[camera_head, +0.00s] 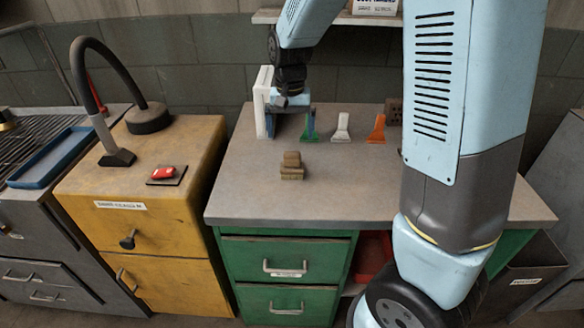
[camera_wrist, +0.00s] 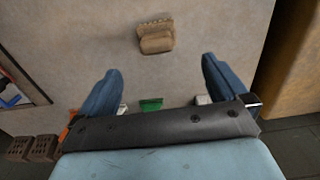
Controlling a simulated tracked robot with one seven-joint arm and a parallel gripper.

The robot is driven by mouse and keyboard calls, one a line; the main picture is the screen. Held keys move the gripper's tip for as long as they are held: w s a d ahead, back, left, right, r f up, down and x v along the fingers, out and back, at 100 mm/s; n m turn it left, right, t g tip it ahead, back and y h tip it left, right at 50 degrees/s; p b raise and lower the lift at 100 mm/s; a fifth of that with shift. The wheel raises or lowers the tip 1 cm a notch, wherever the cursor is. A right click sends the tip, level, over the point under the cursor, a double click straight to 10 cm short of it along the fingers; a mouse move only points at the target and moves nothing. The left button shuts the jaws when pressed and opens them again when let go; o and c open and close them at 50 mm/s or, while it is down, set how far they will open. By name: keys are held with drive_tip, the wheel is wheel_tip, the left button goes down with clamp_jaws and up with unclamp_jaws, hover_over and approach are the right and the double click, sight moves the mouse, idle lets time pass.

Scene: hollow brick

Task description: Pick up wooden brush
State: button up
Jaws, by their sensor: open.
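The wooden brush (camera_head: 292,166) is a small brown block lying on the grey-brown worktop (camera_head: 245,190), near its middle. In the wrist view the brush (camera_wrist: 156,38) lies beyond the fingertips, with its bristle edge at the top of the picture. My gripper (camera_wrist: 161,66) has its two blue fingers spread wide, with nothing between them. The brush lines up roughly with the gap and is apart from both fingers. In the head view my gripper (camera_head: 290,108) is behind the brush, near the back of the worktop, and its fingers are partly hidden.
Green (camera_head: 303,138), white (camera_head: 341,127) and orange (camera_head: 377,129) scrapers stand along the back. A white upright object (camera_head: 263,102) is close to my gripper's left. A hollow brick (camera_head: 394,112) is at the back right. The worktop around the brush is clear.

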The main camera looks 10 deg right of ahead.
sight(293, 153)
wheel_tip(293, 153, down, 7)
drive_tip(key=shift+r, duration=0.1)
drive_tip(key=shift+s+d+f, duration=0.1)
drive_tip(key=shift+s+f, duration=0.1)
drive_tip(key=shift+f, duration=1.15)
drive_tip(key=shift+s+d+f, duration=0.1)
drive_tip(key=shift+s+f, duration=0.05)
drive_tip(key=shift+f, duration=1.15)
drive_tip(key=shift+c, duration=0.4)
drive_tip(key=c, duration=1.1)
drive_tip(key=shift+a+r, duration=0.1)
drive_tip(key=shift+r, duration=0.2)
drive_tip(key=r, duration=0.3)
drive_tip(key=shift+s+r, duration=0.2)
drive_tip(key=shift+s, duration=0.1)
drive_tip(key=s+d+r, duration=0.3)
drive_tip(key=s+r, duration=0.6)
drive_tip(key=s, duration=0.4)
